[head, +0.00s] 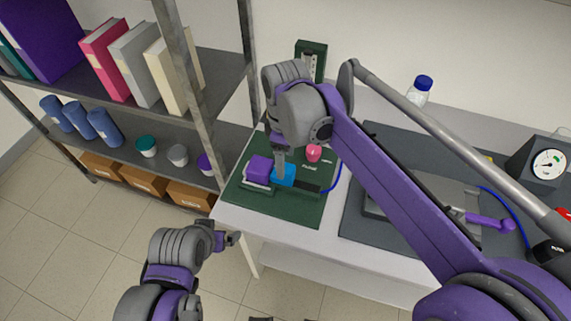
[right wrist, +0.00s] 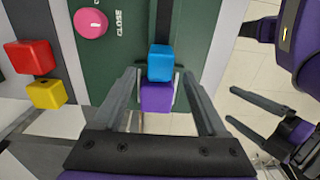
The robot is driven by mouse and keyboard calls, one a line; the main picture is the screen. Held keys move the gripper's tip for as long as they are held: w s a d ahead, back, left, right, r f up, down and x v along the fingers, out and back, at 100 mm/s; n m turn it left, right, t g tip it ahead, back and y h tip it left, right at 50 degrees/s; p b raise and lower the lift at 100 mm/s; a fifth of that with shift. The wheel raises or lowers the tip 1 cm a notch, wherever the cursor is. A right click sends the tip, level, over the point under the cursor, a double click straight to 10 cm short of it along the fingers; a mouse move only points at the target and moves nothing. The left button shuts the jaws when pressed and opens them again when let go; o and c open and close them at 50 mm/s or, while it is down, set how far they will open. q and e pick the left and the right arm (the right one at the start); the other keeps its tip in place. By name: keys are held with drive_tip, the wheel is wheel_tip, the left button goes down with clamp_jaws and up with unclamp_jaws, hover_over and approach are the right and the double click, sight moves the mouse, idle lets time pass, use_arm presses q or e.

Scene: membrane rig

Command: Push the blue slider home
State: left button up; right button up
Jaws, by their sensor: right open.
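The blue slider (head: 285,178) is a small blue block on a dark track on the green board (head: 300,212). A purple block (head: 258,169) is beside it at its left. In the right wrist view the blue slider (right wrist: 160,62) is directly above the purple block (right wrist: 157,97). My right gripper (head: 279,174) is low over the two blocks; its spread fingers (right wrist: 160,76) stand either side of them in the right wrist view. Contact cannot be told. My left gripper (head: 228,238) is off the table's front left corner, its fingers (right wrist: 258,122) apart and empty.
A pink knob (head: 314,153) stands behind the slider, near the printing on the board. A blue cable (head: 334,182) runs at the board's right. A grey mat (head: 355,220) with a gauge (head: 548,164) lies farther right. A shelf (head: 225,75) stands close at the left.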

use_arm(q)
drive_tip(key=shift+w+r, duration=0.1)
drive_tip(key=shift+r, duration=0.2)
use_arm(e)
wheel_tip(320, 180, up, 7)
drive_tip(key=shift+f, duration=0.1)
idle(0.4)
